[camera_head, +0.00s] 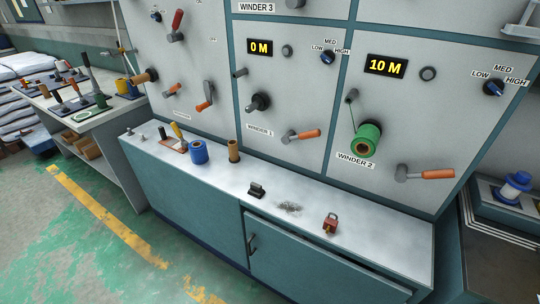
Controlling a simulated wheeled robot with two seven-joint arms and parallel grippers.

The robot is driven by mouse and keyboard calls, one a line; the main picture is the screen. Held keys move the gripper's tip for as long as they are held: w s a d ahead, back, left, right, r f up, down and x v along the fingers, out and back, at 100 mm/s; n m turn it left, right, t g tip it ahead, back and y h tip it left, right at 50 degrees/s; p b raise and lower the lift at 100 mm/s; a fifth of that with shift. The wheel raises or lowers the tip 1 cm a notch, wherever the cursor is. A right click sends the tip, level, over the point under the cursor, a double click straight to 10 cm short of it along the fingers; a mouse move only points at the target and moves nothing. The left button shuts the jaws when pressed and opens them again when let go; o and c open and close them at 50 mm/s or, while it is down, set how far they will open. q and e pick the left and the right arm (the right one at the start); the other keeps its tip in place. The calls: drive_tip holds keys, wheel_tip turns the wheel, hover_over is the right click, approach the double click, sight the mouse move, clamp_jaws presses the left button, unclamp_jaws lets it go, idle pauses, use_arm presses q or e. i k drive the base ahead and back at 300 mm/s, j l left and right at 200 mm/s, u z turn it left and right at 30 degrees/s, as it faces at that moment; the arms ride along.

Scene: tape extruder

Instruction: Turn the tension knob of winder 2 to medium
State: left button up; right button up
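The winder 2 panel is at the right of the head view, with its label (355,160) below a green roll. Its tension knob (493,88) is a small dark blue dial at the upper right of that panel. LOW, MED and HIGH are printed around it. The knob is too small to tell which mark it points at. Nothing touches it. The winder 2 display (386,66) reads 10 M. Neither of my grippers shows in this view.
Winder 1, at the left, has a similar knob (328,57) and a 0 M display (259,48). The green roll (366,139) and an orange-handled lever (428,174) stick out below the winder 2 knob. The cabinet top (290,187) holds a blue roll, a brown roll and a padlock.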

sight(493, 87)
drive_tip(key=z, duration=1.35)
